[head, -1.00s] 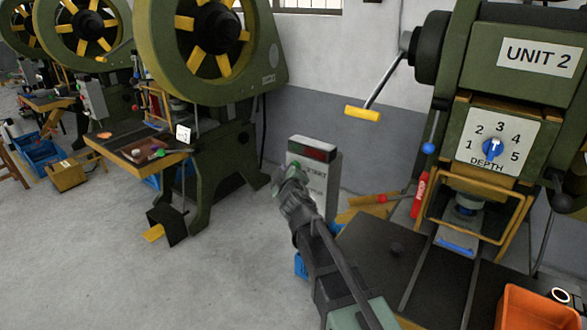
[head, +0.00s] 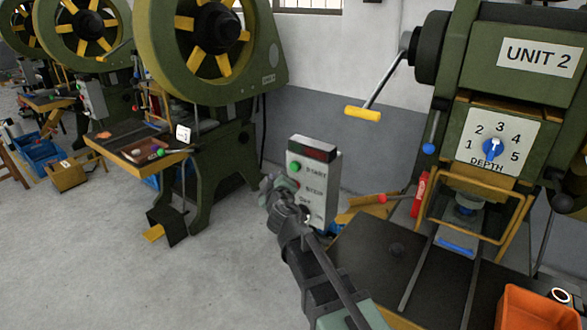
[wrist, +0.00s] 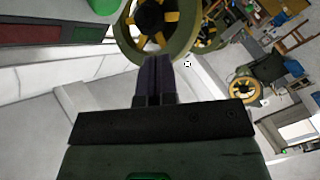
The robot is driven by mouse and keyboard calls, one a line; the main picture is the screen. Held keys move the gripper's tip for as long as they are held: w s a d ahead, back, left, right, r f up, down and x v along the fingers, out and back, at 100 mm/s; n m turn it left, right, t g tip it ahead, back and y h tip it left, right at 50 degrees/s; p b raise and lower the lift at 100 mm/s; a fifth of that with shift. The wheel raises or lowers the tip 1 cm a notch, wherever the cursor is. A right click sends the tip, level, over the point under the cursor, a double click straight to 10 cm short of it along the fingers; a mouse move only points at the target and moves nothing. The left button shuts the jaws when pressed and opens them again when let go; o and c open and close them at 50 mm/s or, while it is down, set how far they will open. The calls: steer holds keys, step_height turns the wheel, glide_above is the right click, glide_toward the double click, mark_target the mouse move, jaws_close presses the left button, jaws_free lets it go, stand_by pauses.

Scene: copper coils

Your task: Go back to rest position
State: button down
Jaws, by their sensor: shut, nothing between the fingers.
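My gripper (head: 268,184) is in the middle of the head view, at the end of my arm reaching up from the bottom. It is just in front of and left of the grey control box (head: 312,180), whose green button and START label now show. I cannot tell from the head view whether it touches the box. In the wrist view my gripper's fingers (wrist: 153,75) are together with nothing between them. A green round part (wrist: 100,8) and a dark red panel (wrist: 28,33) show at that view's upper left.
The UNIT 2 press (head: 510,80) with its depth dial (head: 492,148) stands at right. A dark worktable (head: 375,255) and an orange bin (head: 535,310) are below it. Another green press (head: 225,100) stands at left. The grey floor (head: 130,260) at lower left is clear.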

steer(key=shift+d, duration=0.1)
stand_by(0.3)
steer(key=s+d+f+m+g+h+p, duration=0.2)
steer(key=s+d+f+m+g+h, duration=0.15)
steer(key=s+d+g, duration=0.3)
steer(key=s+d+f+m+g+h+p, duration=0.2)
steer(key=s+d+f+m+g, duration=0.3)
steer(key=s+d, duration=0.15)
steer(key=s+d+r+m+g+y+p, duration=0.1)
steer(key=s+d+g+y+p, duration=0.1)
steer(key=s, duration=0.4)
steer(key=s+d+r+m+g+y+p, duration=0.1)
steer(key=s+g+p, duration=0.2)
steer(key=s, duration=0.3)
steer(key=shift+s+d+r+g+y+p, duration=0.25)
steer(key=shift+d+r+g+y+p, duration=0.1)
steer(key=shift+p, duration=0.15)
steer(key=shift+m, duration=0.25)
